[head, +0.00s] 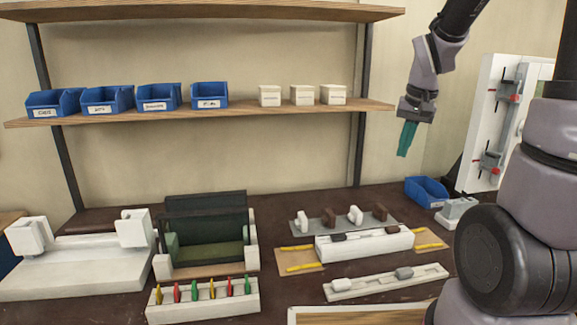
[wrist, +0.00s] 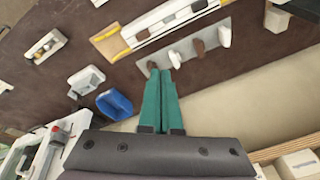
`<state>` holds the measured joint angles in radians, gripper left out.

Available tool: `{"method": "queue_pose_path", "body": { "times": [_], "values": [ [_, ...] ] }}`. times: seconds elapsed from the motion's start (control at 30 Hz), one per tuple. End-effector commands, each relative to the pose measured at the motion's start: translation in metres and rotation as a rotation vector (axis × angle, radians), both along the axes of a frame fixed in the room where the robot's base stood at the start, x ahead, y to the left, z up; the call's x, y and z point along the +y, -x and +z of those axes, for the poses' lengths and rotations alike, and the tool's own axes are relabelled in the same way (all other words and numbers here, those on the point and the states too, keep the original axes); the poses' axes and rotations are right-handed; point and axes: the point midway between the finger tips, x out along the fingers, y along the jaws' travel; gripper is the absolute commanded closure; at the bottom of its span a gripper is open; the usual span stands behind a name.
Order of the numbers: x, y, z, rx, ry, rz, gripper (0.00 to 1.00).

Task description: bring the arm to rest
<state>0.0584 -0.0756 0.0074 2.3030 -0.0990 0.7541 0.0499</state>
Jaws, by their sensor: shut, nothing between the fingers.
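My gripper (head: 403,153) hangs in the air at the upper right in the head view, in front of the wall and just past the right end of the lower shelf. Its teal fingers point down and are shut with nothing between them. In the wrist view my gripper (wrist: 160,75) shows its two fingers side by side, with the bench far below. It touches nothing.
The bench (head: 290,285) holds a white clamp fixture (head: 365,243), a grey plate of brown and white pieces (head: 300,228), a pen rack (head: 205,308) and a blue bin (head: 427,191). The lower shelf (head: 240,112) carries blue bins. A white panel (head: 490,125) stands right.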

Motion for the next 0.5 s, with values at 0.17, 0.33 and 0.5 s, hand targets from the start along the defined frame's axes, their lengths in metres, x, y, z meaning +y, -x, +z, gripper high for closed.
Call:
{"method": "queue_pose_path", "body": {
  "times": [0.17,0.33,0.5],
  "values": [
    [0.014,0.039,0.05,-0.105,-0.031,-0.004,1.0],
    [0.026,0.079,0.085,-0.199,-0.064,0.0,1.0],
    [0.036,0.117,0.108,-0.281,-0.099,0.007,1.0]
  ]
}}
